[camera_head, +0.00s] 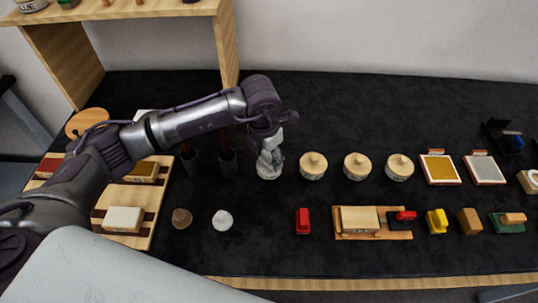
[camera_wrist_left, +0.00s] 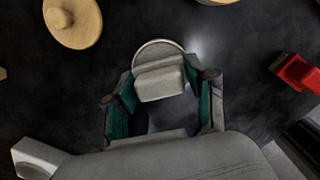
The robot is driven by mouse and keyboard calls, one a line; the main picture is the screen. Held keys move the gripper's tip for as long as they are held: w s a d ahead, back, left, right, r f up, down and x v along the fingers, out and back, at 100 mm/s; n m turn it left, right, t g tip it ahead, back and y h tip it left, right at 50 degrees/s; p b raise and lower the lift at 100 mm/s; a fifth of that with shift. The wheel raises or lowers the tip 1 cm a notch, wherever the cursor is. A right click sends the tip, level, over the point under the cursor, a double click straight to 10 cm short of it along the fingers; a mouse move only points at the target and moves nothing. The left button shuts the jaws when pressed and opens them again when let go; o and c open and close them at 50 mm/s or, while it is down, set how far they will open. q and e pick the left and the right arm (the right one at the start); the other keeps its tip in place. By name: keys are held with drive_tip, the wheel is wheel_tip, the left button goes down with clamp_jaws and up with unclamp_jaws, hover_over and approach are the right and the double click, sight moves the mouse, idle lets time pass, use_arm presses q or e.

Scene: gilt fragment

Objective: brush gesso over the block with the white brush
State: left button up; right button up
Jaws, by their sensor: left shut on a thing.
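My left gripper (camera_head: 268,158) points down among the row of pots. In the left wrist view its two fingers (camera_wrist_left: 164,102) are closed around a pale grey-white block-shaped piece (camera_wrist_left: 160,80), probably the white brush's handle. A round pale dish or pot (camera_wrist_left: 158,46) shows right behind it; whether the brush touches it I cannot tell. The brush's bristles are hidden. A cream block (camera_head: 358,219) lies on a wooden board (camera_head: 333,235) at the front centre, apart from the gripper. My right gripper is not in view.
Several lidded wooden pots (camera_head: 313,164) stand right of the gripper. A red-topped tool (camera_head: 303,221) stands in front, left of the board. A yellow tool (camera_head: 437,221) stands right of it. A wooden tray (camera_head: 155,213) with blocks lies left. Dark table between the rows is clear.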

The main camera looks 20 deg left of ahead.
sight(266, 162)
use_arm(q)
drive_tip(key=shift+s, duration=0.1)
idle(0.3)
drive_tip(key=shift+r+p, duration=0.55)
drive_tip(key=shift+r, duration=0.25)
drive_tip(key=shift+r+p, duration=1.3)
drive_tip(key=shift+r, duration=1.4)
drive_tip(key=m, duration=0.2)
drive_tip(key=s, duration=0.1)
drive_tip(key=shift+a+r+m, duration=0.2)
drive_tip(key=shift+r+m, duration=0.05)
drive_tip(key=shift+m, duration=0.15)
drive_tip(key=s+a+r+m+g, duration=0.1)
drive_tip(key=s+m, duration=0.5)
drive_tip(key=m, duration=0.7)
drive_tip(key=s+a+r+m+g, duration=0.1)
drive_tip(key=s+m, duration=0.5)
drive_tip(key=m, duration=0.8)
wheel_tip(266, 162, up, 3)
drive_tip(key=shift+s+a+f+g+y, duration=0.1)
drive_tip(key=shift+s+a+g+y, duration=0.25)
drive_tip(key=shift+a, duration=0.5)
